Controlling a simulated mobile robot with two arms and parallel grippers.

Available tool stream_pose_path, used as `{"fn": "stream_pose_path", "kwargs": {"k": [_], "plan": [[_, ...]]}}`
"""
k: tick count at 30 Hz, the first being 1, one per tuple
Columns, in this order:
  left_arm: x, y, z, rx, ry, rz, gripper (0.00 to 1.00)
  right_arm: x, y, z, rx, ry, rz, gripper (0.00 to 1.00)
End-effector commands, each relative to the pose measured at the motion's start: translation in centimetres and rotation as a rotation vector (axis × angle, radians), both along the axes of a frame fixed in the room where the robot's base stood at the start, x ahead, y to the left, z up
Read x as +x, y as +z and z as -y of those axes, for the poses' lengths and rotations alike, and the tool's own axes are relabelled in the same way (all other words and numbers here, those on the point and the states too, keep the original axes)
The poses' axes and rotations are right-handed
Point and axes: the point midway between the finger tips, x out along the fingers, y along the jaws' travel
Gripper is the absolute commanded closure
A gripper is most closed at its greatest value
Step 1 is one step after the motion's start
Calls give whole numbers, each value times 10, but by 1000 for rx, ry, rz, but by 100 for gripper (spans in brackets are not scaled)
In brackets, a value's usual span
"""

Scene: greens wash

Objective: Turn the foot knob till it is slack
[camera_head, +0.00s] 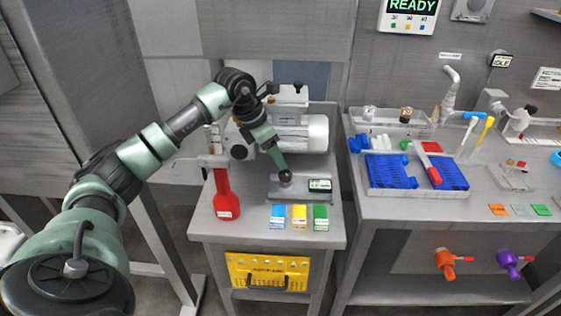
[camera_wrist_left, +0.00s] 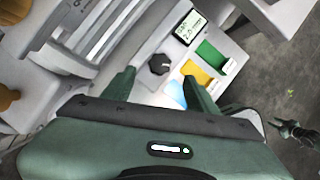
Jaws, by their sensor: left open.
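The foot knob is a small black knob (camera_head: 285,175) on a grey base plate at the front of the left bench, beside a small display (camera_head: 320,185). It also shows in the left wrist view (camera_wrist_left: 159,64), with a pale mark on top. My left gripper (camera_head: 283,166) reaches down to the knob from above. In the left wrist view its two green fingers (camera_wrist_left: 160,88) are apart, and the knob appears between and just beyond their tips. I cannot tell whether they touch it. A dark shape at the wrist view's right edge may be my right gripper (camera_wrist_left: 295,131), too small to read.
A white cylindrical machine (camera_head: 305,133) stands behind the knob. A red bottle (camera_head: 225,198) stands to its left. Blue, yellow and green cards (camera_head: 299,216) lie in front. The right bench holds blue racks (camera_head: 391,171). A wall screen (camera_head: 409,8) reads READY.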

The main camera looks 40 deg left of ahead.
Motion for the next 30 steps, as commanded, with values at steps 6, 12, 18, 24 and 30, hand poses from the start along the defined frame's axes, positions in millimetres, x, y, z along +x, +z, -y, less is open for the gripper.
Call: {"fn": "stream_pose_path", "kwargs": {"k": [6,12,18,24,30], "plan": [[8,-25,6,-2,-1,-5,42,0,4,0,0,0,0,64],[19,-54,11,-1,0,-2,42,0,9,0,0,0,0,64],[25,-70,14,0,0,-1,42,0,10,0,0,-1,0,64],[26,-72,14,1,0,0,42,0,10,0,0,-1,0,64],[26,-71,14,0,0,-1,75,0,10,0,0,-1,0,64]]}}
